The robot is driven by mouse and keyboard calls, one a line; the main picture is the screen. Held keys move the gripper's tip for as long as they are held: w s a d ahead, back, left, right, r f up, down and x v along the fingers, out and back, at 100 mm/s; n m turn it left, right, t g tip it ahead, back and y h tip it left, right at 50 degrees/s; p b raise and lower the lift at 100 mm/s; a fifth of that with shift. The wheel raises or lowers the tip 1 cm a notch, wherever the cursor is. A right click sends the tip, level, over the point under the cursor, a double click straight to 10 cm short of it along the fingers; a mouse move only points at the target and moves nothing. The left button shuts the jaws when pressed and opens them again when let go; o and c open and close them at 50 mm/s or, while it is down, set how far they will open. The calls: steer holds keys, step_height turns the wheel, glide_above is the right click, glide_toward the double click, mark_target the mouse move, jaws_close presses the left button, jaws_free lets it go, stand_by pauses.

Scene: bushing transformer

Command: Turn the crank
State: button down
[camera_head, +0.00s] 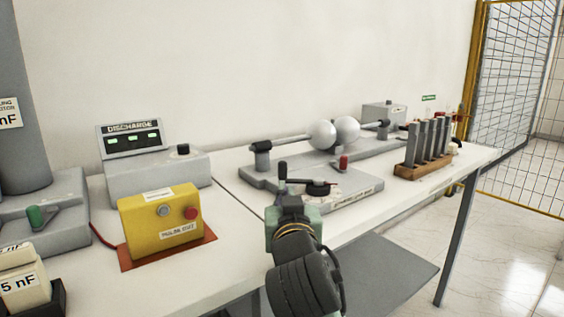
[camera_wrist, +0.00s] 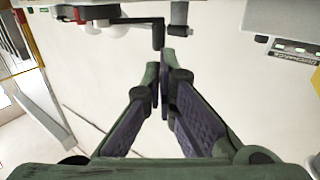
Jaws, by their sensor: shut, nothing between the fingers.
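The crank (camera_head: 318,187) has a dark round hub on the grey base of the sphere device. Its arm reaches left to an upright black handle (camera_head: 283,172). In the upside-down wrist view, the handle (camera_wrist: 158,35) hangs near the top centre. My gripper (camera_head: 290,199) is at the front edge of this base, just below the handle in the head view. In the wrist view its fingers (camera_wrist: 163,68) are shut with nothing between them, and their tips are close to the handle. I cannot tell whether they touch it.
Two metal spheres (camera_head: 336,132) on rods stand behind the crank. A yellow box (camera_head: 160,223) with a red button and a DISCHARGE panel (camera_head: 133,138) stand to the left. A wooden rack (camera_head: 424,167) of grey bars is at right. The white table (camera_head: 235,247) has bare room between box and base.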

mark_target(280, 170)
steer(key=shift+w+r+p, duration=0.25)
steer(key=shift+w+p, duration=0.1)
steer(key=shift+p, duration=0.9)
steer(key=p, duration=0.2)
steer(key=shift+w+a+r+p, duration=0.1)
steer(key=shift+w+p, duration=0.05)
steer(key=shift+p, duration=0.15)
steer(key=shift+a+p, duration=0.1)
steer(key=shift+p, duration=0.55)
steer(key=w, duration=0.3)
steer(key=w+p, duration=0.1)
steer(key=w, duration=0.5)
steer(key=shift+a+f, duration=0.3)
steer(key=shift+w, duration=0.1)
steer(key=shift+w+a, duration=0.15)
steer(key=shift+w, duration=0.55)
